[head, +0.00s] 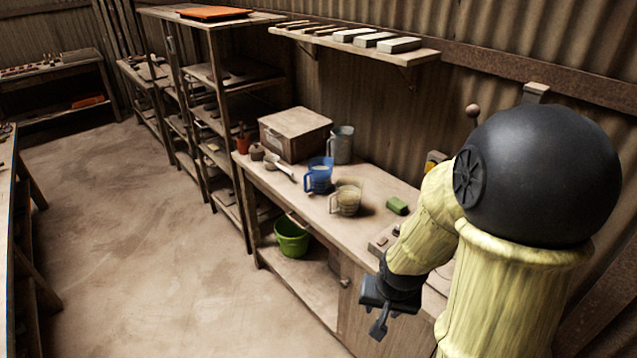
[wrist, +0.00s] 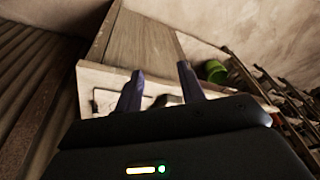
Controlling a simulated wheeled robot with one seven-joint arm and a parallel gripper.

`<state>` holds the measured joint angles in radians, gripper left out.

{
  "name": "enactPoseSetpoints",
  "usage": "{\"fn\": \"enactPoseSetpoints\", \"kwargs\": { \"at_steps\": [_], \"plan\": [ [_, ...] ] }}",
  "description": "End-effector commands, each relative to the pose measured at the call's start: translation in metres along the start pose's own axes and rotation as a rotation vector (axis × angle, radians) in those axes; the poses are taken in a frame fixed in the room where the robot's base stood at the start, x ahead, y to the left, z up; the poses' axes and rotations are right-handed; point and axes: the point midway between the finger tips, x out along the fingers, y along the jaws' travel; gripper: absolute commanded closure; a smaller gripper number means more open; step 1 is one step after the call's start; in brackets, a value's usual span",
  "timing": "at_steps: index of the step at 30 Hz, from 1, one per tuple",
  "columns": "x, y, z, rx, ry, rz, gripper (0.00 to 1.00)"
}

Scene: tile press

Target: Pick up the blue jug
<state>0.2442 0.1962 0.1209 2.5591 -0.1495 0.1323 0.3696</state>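The blue jug (head: 319,175) stands upright on the wooden workbench (head: 268,184), in front of a wooden box. It is see-through with a handle on its left side, and something pale shows inside. My gripper (head: 380,328) hangs beside the front edge of the bench, to the right of the jug and well apart from it. In the wrist view my gripper's two fingers (wrist: 161,88) are spread apart with nothing between them. The blue jug cannot be made out in the wrist view.
A clear jug (head: 346,198) stands close to the blue jug's right, and a grey jug (head: 341,144) behind it. A wooden box (head: 295,135), a green block (head: 397,206) and a red pot (head: 243,142) share the bench. A green bucket (head: 291,238) sits below. The floor at left is clear.

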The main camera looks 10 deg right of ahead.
Motion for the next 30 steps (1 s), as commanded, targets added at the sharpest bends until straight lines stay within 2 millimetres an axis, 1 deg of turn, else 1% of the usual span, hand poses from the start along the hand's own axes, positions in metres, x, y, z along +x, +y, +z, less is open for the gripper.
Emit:
{"fn": "enactPoseSetpoints", "kwargs": {
  "at_steps": [1, 6, 8, 9, 12, 15, 18, 21, 23, 26, 30],
  "plan": [
    [0.025, 0.011, 0.000, 0.086, -0.007, -0.005, 0.61],
    [0.080, 0.031, -0.004, 0.383, 0.001, -0.079, 0.61],
    [0.098, 0.036, -0.004, 0.493, 0.000, -0.119, 0.61],
    [0.109, 0.038, -0.003, 0.568, -0.004, -0.150, 0.61],
    [0.135, 0.043, -0.003, 0.767, -0.016, -0.239, 0.61],
    [0.157, 0.046, -0.004, 0.975, -0.035, -0.348, 0.61],
    [0.173, 0.049, -0.007, 1.191, -0.061, -0.476, 0.61],
    [0.184, 0.052, -0.013, 1.412, -0.098, -0.625, 0.61],
    [0.188, 0.055, -0.018, 1.543, -0.125, -0.726, 0.61],
    [0.188, 0.063, -0.028, 1.758, -0.179, -0.914, 0.61],
    [0.178, 0.083, -0.045, 2.030, -0.278, -1.227, 0.61]
  ]
}}
